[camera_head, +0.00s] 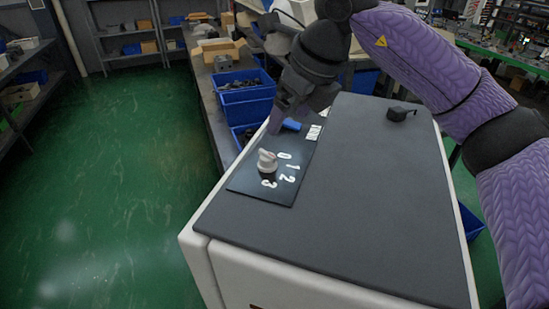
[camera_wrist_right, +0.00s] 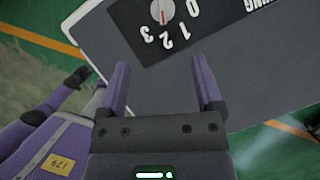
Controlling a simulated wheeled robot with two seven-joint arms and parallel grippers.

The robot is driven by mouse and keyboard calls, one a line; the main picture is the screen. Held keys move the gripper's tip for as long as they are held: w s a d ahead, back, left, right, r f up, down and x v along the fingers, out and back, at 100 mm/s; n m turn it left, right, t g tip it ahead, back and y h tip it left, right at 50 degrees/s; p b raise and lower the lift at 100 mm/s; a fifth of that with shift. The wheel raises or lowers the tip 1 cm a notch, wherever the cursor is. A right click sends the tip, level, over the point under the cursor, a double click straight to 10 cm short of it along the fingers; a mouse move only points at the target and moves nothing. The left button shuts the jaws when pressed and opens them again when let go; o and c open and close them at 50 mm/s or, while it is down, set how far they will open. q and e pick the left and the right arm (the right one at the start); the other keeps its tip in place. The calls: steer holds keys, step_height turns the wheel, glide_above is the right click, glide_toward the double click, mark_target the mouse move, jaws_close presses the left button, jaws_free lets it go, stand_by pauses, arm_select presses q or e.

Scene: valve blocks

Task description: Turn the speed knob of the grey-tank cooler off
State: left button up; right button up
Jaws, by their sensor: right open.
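The speed knob (camera_head: 267,161) is pale on a dark base. It stands on a black panel (camera_head: 250,181) marked 0, 1, 2, 3, on the dark grey top of a white cooler (camera_head: 340,215). In the right wrist view the knob (camera_wrist_right: 162,11) is at the top edge, partly cut off, with a red mark; I cannot tell which number it points to. My right gripper (camera_head: 278,121) is above the panel, just beyond the knob and apart from it. In the wrist view its fingers (camera_wrist_right: 162,66) are spread, with nothing between them. My left gripper is not in view.
A small black part (camera_head: 401,113) sits on the cooler's top at the far right. Blue bins (camera_head: 246,100) stand on a bench beyond the cooler. Shelves (camera_head: 125,45) line the back. The green floor (camera_head: 110,190) at left is clear.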

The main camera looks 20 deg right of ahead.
mark_target(273, 156)
steer(key=x, duration=1.1)
steer(key=shift+w+d+f+p, duration=0.15)
steer(key=shift+d+f+p, duration=0.05)
steer(key=shift+f+p, duration=0.15)
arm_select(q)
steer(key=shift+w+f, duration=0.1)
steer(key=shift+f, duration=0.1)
arm_select(e)
jaws_close()
